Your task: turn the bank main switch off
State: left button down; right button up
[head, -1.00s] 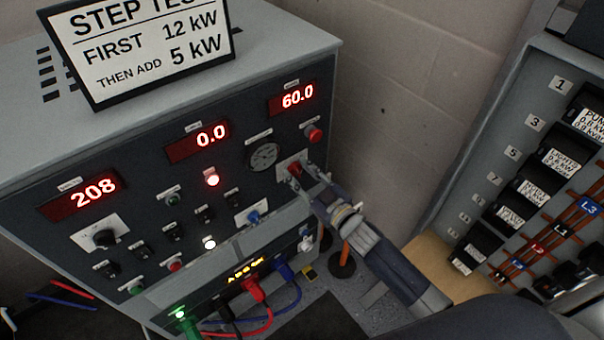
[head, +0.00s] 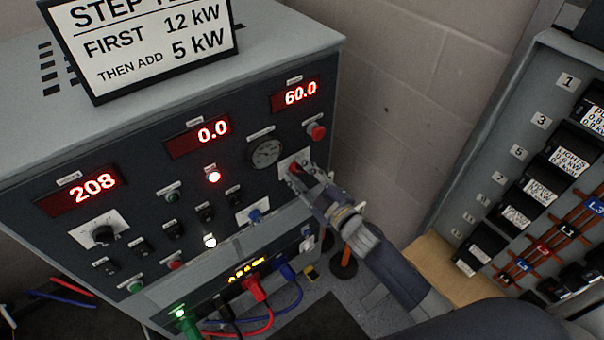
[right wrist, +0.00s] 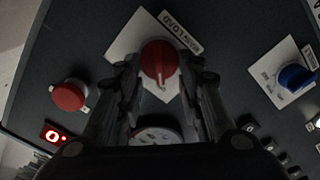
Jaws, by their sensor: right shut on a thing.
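The red rotary knob of the bank main switch (head: 294,168) sits on a pale square plate at the right end of the dark control panel. In the right wrist view the red knob (right wrist: 158,60) shows near the top middle, with a light mark on its face and a partly readable label ending in "LOAD" beside it. My right gripper (head: 303,176) reaches the panel from the lower right. Its fingers in the right wrist view (right wrist: 160,78) stand on both sides of the knob, shut on it. My left gripper is not in view.
A red push button (head: 316,132) sits above the knob, a round gauge (head: 266,153) to its left, and a blue knob (head: 254,216) below left. Displays read 208, 0.0 and 60.0. Coloured cables (head: 262,290) plug in below. A breaker panel (head: 497,140) stands at right.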

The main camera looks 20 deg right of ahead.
dwell(0.3)
jog(key=o, duration=1)
jog(key=shift+c, duration=0.2)
jog(key=v, duration=1.2)
jog(key=s+d+f+m+g+h, duration=0.2)
jog(key=s+f, duration=0.2)
jog(key=f, duration=0.6)
jog(key=s+d+f+m+g+h, duration=0.1)
jog(key=s+d+f+m+g, duration=0.15)
jog(key=f, duration=0.85)
jog(key=s+d+f+m+g+h, duration=0.1)
jog(key=s+f+m+g+h, duration=0.2)
jog(key=f, duration=0.7)
jog(key=s+f+m+g, duration=0.1)
jog(key=s+f+g, duration=0.1)
jog(key=s+f, duration=0.4)
jog(key=s+a+f+m+g, duration=0.1)
jog(key=s+f+g, duration=0.2)
jog(key=s, duration=1)
jog(key=s+a+f+m+g, duration=0.1)
jog(key=s+f+g, duration=0.2)
jog(key=s+f, duration=0.5)
jog(key=shift+s+a+f, duration=0.15)
jog(key=shift+s+f, duration=0.15)
jog(key=shift+s, duration=0.9)
